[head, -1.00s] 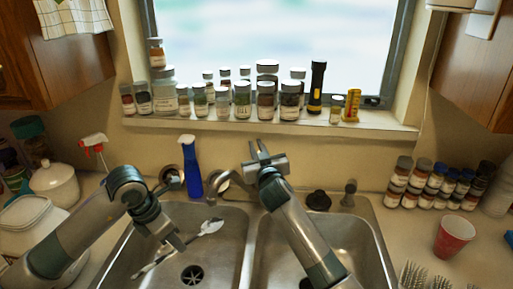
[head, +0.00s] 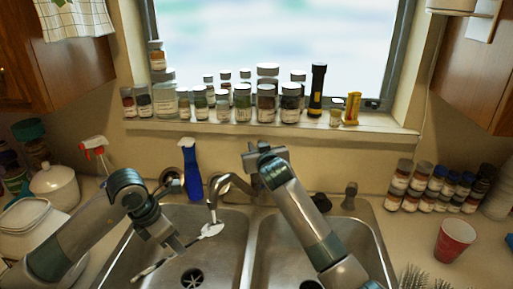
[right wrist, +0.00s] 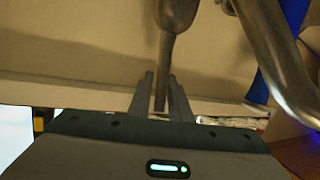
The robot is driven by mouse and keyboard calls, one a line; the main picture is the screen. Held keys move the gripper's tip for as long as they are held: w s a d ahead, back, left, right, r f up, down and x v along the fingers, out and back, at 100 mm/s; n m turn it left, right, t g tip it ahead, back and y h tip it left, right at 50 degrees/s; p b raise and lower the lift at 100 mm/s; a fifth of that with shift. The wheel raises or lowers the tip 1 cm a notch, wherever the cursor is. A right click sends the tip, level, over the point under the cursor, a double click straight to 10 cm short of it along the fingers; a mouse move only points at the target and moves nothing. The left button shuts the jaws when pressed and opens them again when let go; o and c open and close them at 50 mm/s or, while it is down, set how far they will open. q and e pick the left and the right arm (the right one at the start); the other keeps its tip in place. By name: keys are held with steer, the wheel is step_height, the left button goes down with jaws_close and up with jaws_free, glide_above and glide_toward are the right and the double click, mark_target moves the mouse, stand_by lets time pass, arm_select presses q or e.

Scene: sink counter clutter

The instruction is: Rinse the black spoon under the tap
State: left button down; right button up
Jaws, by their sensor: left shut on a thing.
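My left gripper (head: 176,246) is shut on the handle of the spoon (head: 147,273), above the left sink basin. The spoon is tilted, its handle down to the left and its pale-looking bowl (head: 211,230) up to the right. The tap's spout (head: 213,197) ends just above the bowl; I cannot clearly tell whether water runs.
The left basin (head: 228,262) and right basin (head: 350,236) have no loose dishes visible. A blue spray bottle (head: 191,170) stands left of the tap. Jars (head: 242,102) line the sill. A red cup (head: 454,240) and spice jars (head: 428,188) stand at right.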

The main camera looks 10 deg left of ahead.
steer(key=shift+o, duration=0.9)
steer(key=shift+s, duration=0.1)
steer(key=v, duration=1.1)
steer(key=shift+s+d, duration=0.2)
steer(key=shift+s, duration=0.15)
